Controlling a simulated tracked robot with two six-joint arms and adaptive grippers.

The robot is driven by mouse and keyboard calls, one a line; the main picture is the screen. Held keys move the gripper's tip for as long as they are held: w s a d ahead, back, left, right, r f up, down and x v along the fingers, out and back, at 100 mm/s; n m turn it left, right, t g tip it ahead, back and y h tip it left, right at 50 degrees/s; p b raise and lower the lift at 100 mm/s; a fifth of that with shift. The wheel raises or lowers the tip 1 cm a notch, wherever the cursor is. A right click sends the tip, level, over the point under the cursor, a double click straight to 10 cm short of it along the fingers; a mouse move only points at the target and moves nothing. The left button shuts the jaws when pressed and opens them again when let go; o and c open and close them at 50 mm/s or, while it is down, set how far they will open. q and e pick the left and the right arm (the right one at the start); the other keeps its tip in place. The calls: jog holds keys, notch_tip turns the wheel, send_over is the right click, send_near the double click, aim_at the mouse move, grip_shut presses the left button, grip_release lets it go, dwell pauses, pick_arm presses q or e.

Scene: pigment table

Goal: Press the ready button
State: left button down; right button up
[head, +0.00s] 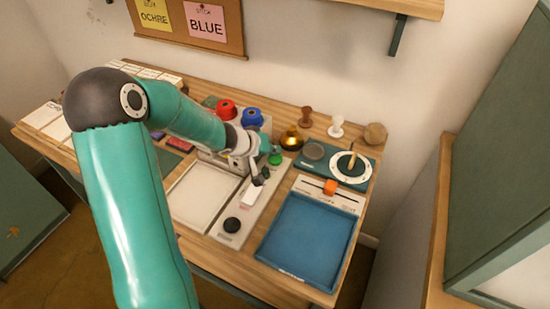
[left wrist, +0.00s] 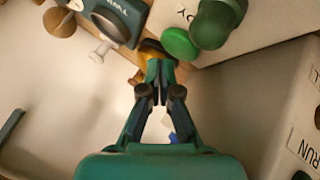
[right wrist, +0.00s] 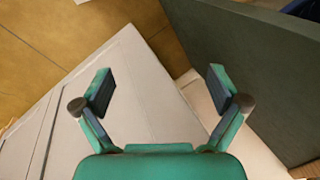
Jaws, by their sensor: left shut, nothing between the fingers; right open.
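The green button (head: 274,159) sits at the far end of a pale control panel (head: 230,238). In the left wrist view the green button (left wrist: 180,43) lies beside lettering ending in "DY"; a larger dark green rounded knob (left wrist: 216,24) is next to it. My right gripper (right wrist: 160,88) is open and empty, away from the table items.
The panel also has a black knob (head: 232,225) and a white switch (head: 250,195). A blue tray (head: 300,240) lies right, a white tray (head: 180,205) left.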

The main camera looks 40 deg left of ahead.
pick_arm(q)
jog(key=shift+f, duration=0.1)
dwell(0.5)
jog(key=shift+f, duration=0.25)
jog(key=shift+s, duration=0.1)
